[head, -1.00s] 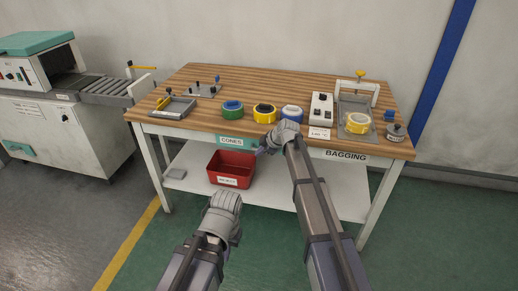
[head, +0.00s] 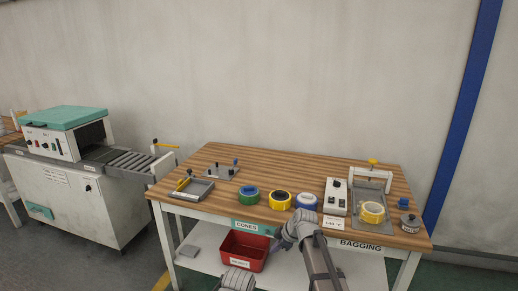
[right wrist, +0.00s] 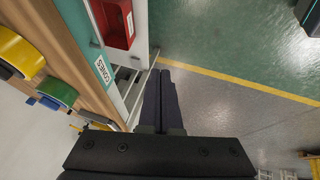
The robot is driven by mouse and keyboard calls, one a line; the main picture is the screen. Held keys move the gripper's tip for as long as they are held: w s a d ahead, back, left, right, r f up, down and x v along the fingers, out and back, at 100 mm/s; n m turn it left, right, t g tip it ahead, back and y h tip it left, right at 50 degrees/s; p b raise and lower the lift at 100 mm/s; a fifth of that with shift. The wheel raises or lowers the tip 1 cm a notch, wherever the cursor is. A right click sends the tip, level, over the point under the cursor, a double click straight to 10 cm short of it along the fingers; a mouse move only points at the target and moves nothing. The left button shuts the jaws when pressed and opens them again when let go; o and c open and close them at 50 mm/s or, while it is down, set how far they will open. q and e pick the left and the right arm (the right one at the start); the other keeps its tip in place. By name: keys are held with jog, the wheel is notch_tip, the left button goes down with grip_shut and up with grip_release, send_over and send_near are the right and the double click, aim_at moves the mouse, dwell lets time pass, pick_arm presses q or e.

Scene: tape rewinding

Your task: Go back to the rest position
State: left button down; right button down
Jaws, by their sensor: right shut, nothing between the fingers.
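My right gripper (head: 275,244) is at the front edge of the wooden workbench (head: 330,161), just right of the green CONES label. In the right wrist view its two dark fingers (right wrist: 162,100) are shut together with nothing between them. My left wrist (head: 236,280) shows only at the bottom edge of the head view, and its fingers are hidden.
A red bin (head: 245,250) is on the lower shelf. A grey machine with a roller conveyor (head: 120,165) stands left. Open floor (right wrist: 225,50) shows beside the bench.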

jog(key=s+r+m+g+h+p, duration=0.1)
jog(key=s+r+m+h+p, duration=0.1)
jog(key=s, duration=0.8)
jog(key=s+r+m+g+h+p, duration=0.1)
jog(key=s+m, duration=0.4)
jog(key=s, duration=0.5)
jog(key=s+a+r+m+g+h+p, duration=0.1)
jog(key=s+r+m+g+h+p, duration=0.1)
jog(key=s, duration=0.8)
jog(key=r+m+p, duration=0.1)
jog(key=m+p, duration=0.1)
jog(key=p, duration=0.1)
jog(key=shift+r+g+h, duration=0.3)
jog(key=shift+r+g, duration=0.1)
jog(key=shift+s+a, duration=0.1)
